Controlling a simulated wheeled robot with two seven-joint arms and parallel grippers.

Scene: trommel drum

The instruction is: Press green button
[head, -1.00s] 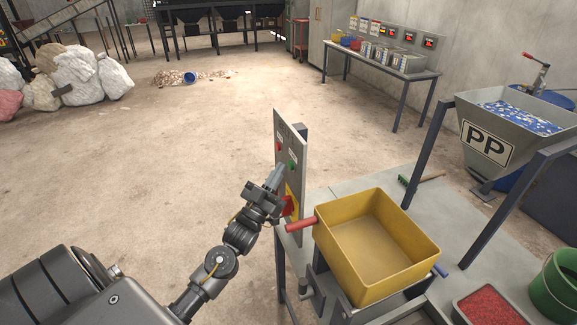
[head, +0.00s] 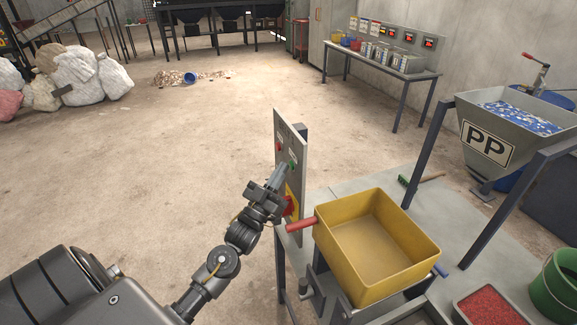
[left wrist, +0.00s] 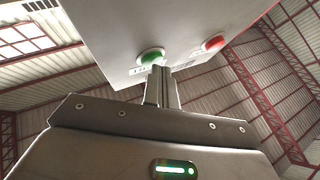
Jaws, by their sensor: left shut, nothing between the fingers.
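The green button (head: 293,168) is on the grey upright control panel (head: 288,145), and it also shows in the left wrist view (left wrist: 151,57). A red button (head: 279,147) sits beside it, also in the left wrist view (left wrist: 213,43). My left gripper (head: 283,170) is shut and empty. Its fingertips (left wrist: 160,70) are right at the green button and overlap its lower edge in the left wrist view; I cannot tell whether they touch it. My right gripper is not in view.
A red rotary switch on a yellow plate (head: 292,198) is lower on the panel. The PP hopper (head: 508,130) is farther right. Open floor lies left of the panel.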

